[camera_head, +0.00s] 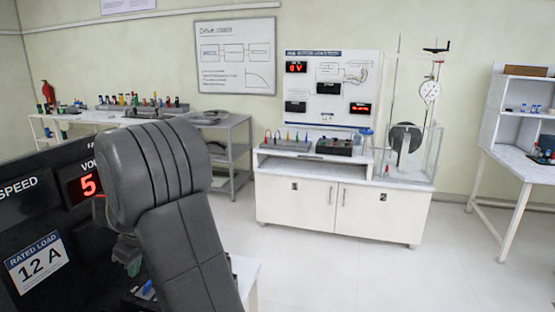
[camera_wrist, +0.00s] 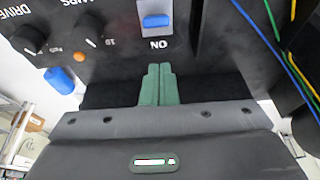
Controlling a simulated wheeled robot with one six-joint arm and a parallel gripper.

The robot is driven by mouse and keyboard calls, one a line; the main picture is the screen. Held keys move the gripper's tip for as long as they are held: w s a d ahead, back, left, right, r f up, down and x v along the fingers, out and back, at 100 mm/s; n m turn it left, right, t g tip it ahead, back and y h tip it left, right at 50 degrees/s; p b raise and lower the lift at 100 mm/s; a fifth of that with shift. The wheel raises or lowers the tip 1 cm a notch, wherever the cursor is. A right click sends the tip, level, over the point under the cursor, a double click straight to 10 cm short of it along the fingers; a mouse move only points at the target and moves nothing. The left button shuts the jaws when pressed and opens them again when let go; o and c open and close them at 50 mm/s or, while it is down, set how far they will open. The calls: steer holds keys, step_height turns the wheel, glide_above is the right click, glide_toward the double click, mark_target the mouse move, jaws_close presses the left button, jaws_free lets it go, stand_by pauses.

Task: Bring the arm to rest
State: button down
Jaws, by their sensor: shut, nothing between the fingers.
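My arm (camera_head: 180,230) stands large in the left foreground of the head view, folded at a joint, and covers part of a black panel. My gripper (camera_wrist: 157,70) shows in the wrist view with its two green fingers together and nothing between them. Its tips are just below a blue rocker switch (camera_wrist: 156,21) marked ON; I cannot tell whether they touch the panel. In the head view a small green part of the gripper (camera_head: 133,267) shows beside the arm, and the rest is hidden.
The black panel (camera_head: 30,215) carries a red display and a 12 A label. In the wrist view it has black knobs (camera_wrist: 88,25), a blue knob (camera_wrist: 59,80) and loose wires (camera_wrist: 290,60) at right. A white cabinet rig (camera_head: 340,210) stands behind; the floor (camera_head: 350,275) before it is clear.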

steer(key=shift+w+a+f+g+h+p, duration=0.15)
steer(key=shift+a+f+h+p, duration=0.35)
steer(key=shift+p, duration=0.35)
steer(key=shift+w+a+f+g+h+p, duration=0.15)
steer(key=shift+a+f+h+p, duration=0.1)
steer(key=shift+a+h+p, duration=0.45)
step_height(320, 180, up, 7)
steer(key=a+h+p, duration=0.2)
steer(key=shift+w+a, duration=0.4)
steer(key=shift+f, duration=0.1)
